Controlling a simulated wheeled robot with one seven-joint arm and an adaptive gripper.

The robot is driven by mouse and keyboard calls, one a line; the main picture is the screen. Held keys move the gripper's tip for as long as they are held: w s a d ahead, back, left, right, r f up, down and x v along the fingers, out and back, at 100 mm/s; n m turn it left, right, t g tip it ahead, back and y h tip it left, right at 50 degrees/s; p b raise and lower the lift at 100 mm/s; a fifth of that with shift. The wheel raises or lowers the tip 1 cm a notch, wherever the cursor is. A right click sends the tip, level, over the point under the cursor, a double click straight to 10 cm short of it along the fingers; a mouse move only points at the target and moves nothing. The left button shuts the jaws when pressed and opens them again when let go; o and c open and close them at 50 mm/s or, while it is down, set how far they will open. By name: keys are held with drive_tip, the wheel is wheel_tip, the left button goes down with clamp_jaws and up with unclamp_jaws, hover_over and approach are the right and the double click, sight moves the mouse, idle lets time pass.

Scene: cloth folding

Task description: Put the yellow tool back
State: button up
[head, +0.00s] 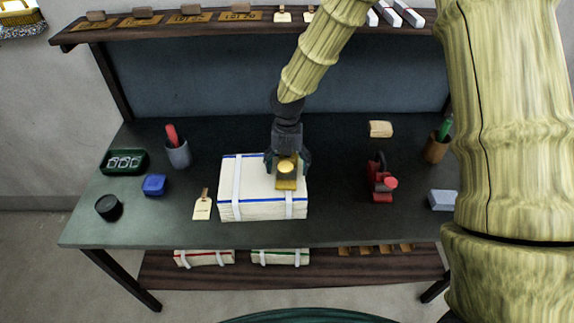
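The yellow tool (287,181) is a small block with a paler round part on top. It is at the right half of a folded white cloth bundle (228,190), which has a blue edge stripe and two white straps. My gripper (287,162) points down at the tool, with dark fingers on both sides of it. The gripper hides the tool's back. I cannot tell whether the fingers press on the tool, or whether the tool rests on the bundle or hangs just above it.
A red tool (381,182) stands at the right, with a tan block (380,129) behind it. A tag (203,208), blue box (154,185), black round container (109,207), green tray (107,164) and grey cup (178,154) are at the left. The table (340,225) is bare front right.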

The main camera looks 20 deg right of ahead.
drive_tip(key=shift+c, duration=0.4)
drive_tip(key=c, duration=1.3)
drive_tip(key=shift+w, duration=0.1)
drive_tip(key=shift+c, duration=0.3)
drive_tip(key=shift+r, duration=0.15)
